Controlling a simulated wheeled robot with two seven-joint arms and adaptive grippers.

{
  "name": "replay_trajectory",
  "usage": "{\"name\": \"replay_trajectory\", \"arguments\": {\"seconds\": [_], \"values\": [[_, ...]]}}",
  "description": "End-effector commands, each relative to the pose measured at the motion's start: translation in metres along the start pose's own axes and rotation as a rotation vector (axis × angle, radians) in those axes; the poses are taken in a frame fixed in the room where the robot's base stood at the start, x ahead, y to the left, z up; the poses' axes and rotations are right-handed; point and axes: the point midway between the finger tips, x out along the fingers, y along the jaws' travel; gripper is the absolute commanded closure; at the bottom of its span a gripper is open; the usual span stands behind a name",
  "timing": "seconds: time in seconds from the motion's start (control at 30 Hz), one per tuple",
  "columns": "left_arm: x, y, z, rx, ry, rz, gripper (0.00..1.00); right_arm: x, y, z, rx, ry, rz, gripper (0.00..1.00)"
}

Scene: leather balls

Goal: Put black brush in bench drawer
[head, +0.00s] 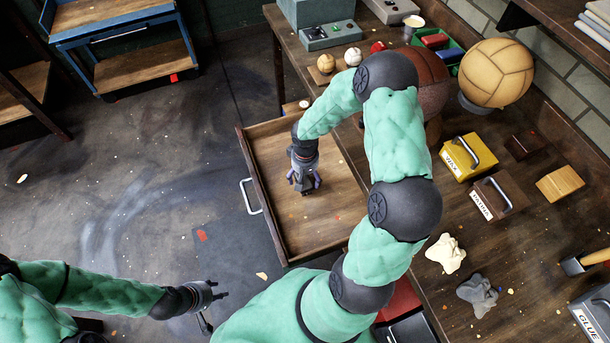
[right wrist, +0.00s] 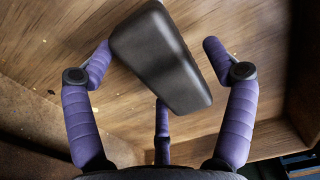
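The bench drawer (head: 264,222) is pulled out from the workbench, with a wooden floor and a metal handle on its front. My right gripper (head: 304,187) points down over the inside of the drawer. In the right wrist view, the black brush (right wrist: 160,58) shows as a dark block between the spread purple fingers (right wrist: 155,60). A gap shows between it and the right finger; its upper left end is close to the left finger. I cannot tell whether it touches the drawer floor. My left gripper (head: 216,307) is open and empty over the floor at lower left.
The workbench (head: 522,250) carries a yellow box (head: 468,158), a brown box (head: 496,198), crumpled cloths (head: 446,254), balls (head: 496,73) and a green tray (head: 452,55). A blue cart (head: 120,45) stands at upper left.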

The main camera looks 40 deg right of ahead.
Motion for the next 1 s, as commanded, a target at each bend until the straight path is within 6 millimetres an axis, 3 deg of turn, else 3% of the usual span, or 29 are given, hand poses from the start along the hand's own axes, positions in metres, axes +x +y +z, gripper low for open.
{"name": "replay_trajectory", "arguments": {"seconds": [0.37, 0.47, 0.8, 1.0], "values": [[-0.004, 0.001, 0.000, 0.000, 0.000, 0.000, 0.60, -0.004, 0.000, 0.000, 0.000, 0.000, 0.000, 0.14], [-0.009, 0.003, 0.000, 0.000, 0.000, 0.000, 0.60, -0.017, 0.000, -0.001, 0.001, 0.002, 0.001, 0.14], [-0.033, 0.012, 0.001, 0.000, 0.000, 0.000, 0.60, -0.085, 0.000, -0.001, 0.001, 0.004, 0.001, 0.14], [-0.040, 0.014, 0.001, 0.000, 0.000, 0.000, 0.60, -0.113, 0.000, -0.001, -0.001, 0.003, 0.000, 0.14]]}}
